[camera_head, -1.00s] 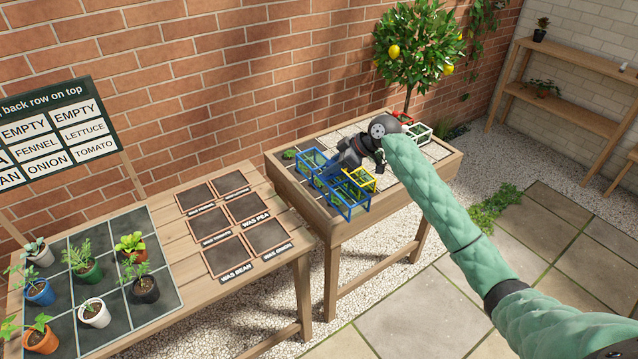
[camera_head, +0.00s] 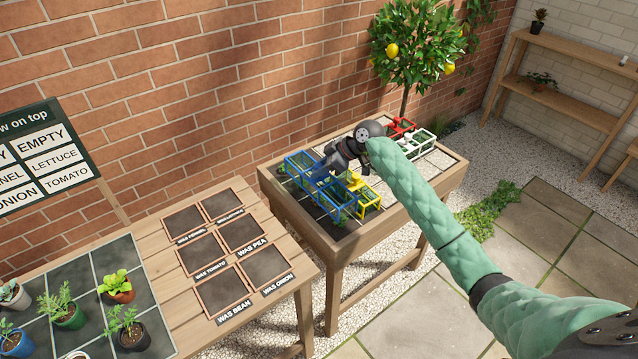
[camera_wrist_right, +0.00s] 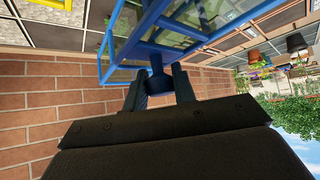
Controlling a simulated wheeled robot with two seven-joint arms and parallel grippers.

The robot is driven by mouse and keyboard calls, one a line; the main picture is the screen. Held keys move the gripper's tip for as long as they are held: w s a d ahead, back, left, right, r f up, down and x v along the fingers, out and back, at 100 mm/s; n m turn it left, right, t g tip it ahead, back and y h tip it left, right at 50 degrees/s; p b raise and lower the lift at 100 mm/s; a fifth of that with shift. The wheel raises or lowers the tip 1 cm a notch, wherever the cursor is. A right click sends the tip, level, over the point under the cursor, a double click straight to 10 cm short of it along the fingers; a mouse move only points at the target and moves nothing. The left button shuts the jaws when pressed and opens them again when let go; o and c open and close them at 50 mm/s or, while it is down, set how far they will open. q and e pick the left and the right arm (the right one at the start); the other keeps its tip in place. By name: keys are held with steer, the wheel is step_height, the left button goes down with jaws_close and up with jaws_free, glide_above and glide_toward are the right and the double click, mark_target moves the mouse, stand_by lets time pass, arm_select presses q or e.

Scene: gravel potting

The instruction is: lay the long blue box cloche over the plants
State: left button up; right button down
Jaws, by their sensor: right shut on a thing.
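The long blue box cloche (camera_head: 290,165) is an open blue frame with clear panes over the near left part of the raised planter table (camera_head: 300,222). My right gripper (camera_head: 326,172) is above its middle, shut on its top handle. The right wrist view shows the fingers (camera_wrist_right: 158,78) closed around a blue post below the cloche frame (camera_wrist_right: 150,50). A little green (camera_head: 340,216) shows at the cloche's near end. My arm and gripper hide much of its middle, and I cannot tell whether it touches the table. My left gripper is not in view.
A yellow cloche (camera_head: 368,198) stands close to the right of the blue one. Red (camera_head: 400,127) and white (camera_head: 418,142) cloches are farther back right. A lemon tree (camera_head: 415,50) rises behind the table. The potting bench (camera_head: 160,236) with potted plants is at left.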

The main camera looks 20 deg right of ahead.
mark_target(325, 176)
steer(key=f, duration=0.3)
steer(key=shift+w+p, duration=0.3)
steer(key=shift+w, duration=0.05)
steer(key=shift+s+f+p, duration=0.25)
steer(key=shift+f+p, duration=0.35)
steer(key=shift+f, duration=0.35)
steer(key=shift+w+f, duration=0.15)
steer(key=shift+f, duration=0.7)
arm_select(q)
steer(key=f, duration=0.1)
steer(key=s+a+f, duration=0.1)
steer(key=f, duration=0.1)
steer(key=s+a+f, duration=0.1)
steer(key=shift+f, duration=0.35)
arm_select(e)
steer(key=c, duration=1.1)
jaws_free()
steer(key=shift+f, duration=0.1)
steer(key=shift+c, duration=0.2)
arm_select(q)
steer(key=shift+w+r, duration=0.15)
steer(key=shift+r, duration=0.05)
